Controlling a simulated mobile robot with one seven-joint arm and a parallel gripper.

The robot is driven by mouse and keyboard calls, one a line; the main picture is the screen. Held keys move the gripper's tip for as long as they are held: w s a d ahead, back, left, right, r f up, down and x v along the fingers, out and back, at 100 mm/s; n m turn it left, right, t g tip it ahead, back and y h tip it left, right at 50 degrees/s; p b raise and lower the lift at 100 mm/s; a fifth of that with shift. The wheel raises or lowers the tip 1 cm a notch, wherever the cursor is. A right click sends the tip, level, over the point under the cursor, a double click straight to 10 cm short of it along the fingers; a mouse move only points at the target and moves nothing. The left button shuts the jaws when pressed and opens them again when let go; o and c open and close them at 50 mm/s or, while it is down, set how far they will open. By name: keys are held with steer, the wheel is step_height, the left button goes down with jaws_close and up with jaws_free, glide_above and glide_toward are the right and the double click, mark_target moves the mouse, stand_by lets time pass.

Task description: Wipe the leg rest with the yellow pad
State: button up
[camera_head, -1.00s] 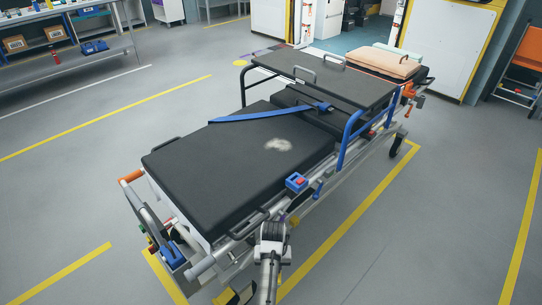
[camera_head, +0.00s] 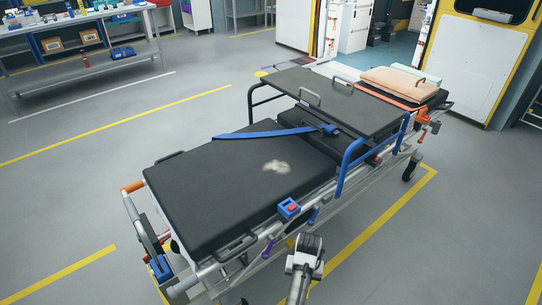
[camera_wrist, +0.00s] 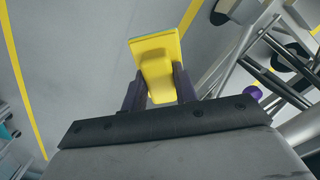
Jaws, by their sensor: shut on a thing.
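The leg rest (camera_head: 225,205) is the flat black padded near section of the stretcher in the head view. A pale whitish smudge (camera_head: 277,167) lies on its surface toward the right. In the wrist view my gripper (camera_wrist: 160,92) is shut on the yellow pad (camera_wrist: 156,52), which sits between its two dark fingers. The pad is held in the air over the grey floor beside the stretcher frame, apart from the leg rest. In the head view my arm shows at the bottom, right of the stretcher; the gripper and pad are hidden there.
A blue strap (camera_head: 262,133) crosses the stretcher above the leg rest. A blue side rail (camera_head: 350,165) and a red-and-blue buckle (camera_head: 289,208) stand along its right edge. A black tray (camera_head: 325,98) spans the far section. The floor to the right is clear.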

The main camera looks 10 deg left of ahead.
steer(key=r+p, duration=0.1)
steer(key=r, duration=0.1)
steer(key=d+r+p, duration=0.1)
steer(key=r+p, duration=0.2)
steer(key=r, duration=0.2)
steer(key=shift+w+d+p, duration=0.3)
steer(key=shift+w+p, duration=0.1)
steer(key=shift+w+f, duration=0.1)
steer(key=shift+f, duration=0.1)
steer(key=shift+w+b, duration=0.2)
steer(key=shift+b, duration=0.2)
steer(key=shift+d, duration=0.1)
steer(key=shift+s+f, duration=0.15)
steer(key=shift+s, duration=0.1)
